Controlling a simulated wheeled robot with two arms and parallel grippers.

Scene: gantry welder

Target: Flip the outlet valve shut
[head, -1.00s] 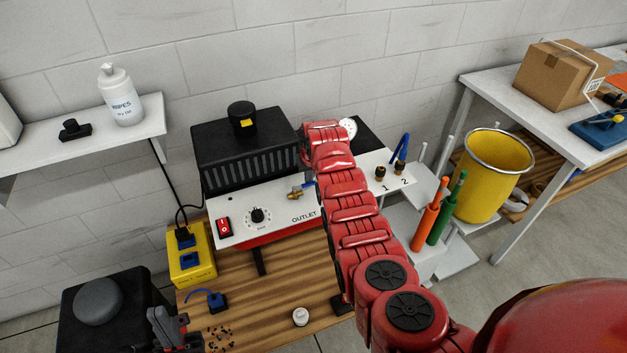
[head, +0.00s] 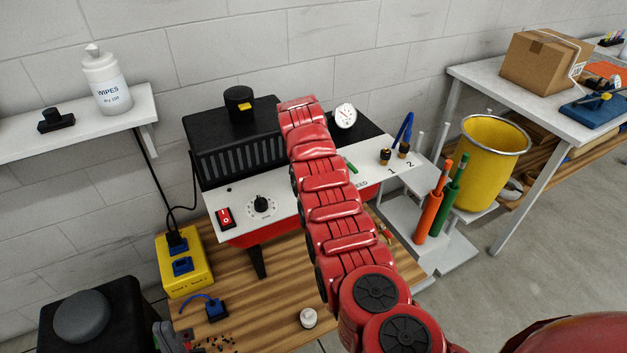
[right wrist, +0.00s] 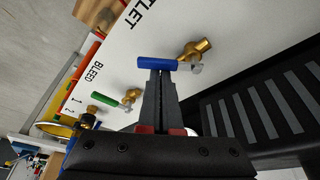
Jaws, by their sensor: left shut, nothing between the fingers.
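The outlet valve has a blue lever (right wrist: 156,63) and a brass body (right wrist: 194,50), on the white panel beside the "OUTLET" lettering in the right wrist view. My right gripper (right wrist: 161,76) is shut, its fingertips right at the blue lever's near edge. I cannot tell whether they touch it. In the head view my red right arm hides the outlet valve and the right gripper.
The green-handled bleed valve (right wrist: 105,98) sits beside the outlet valve. The panel (head: 285,205) also carries a red switch (head: 224,217), a dial (head: 261,204) and blue-hosed fittings (head: 403,148). A black ribbed box (head: 235,150) stands behind it.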

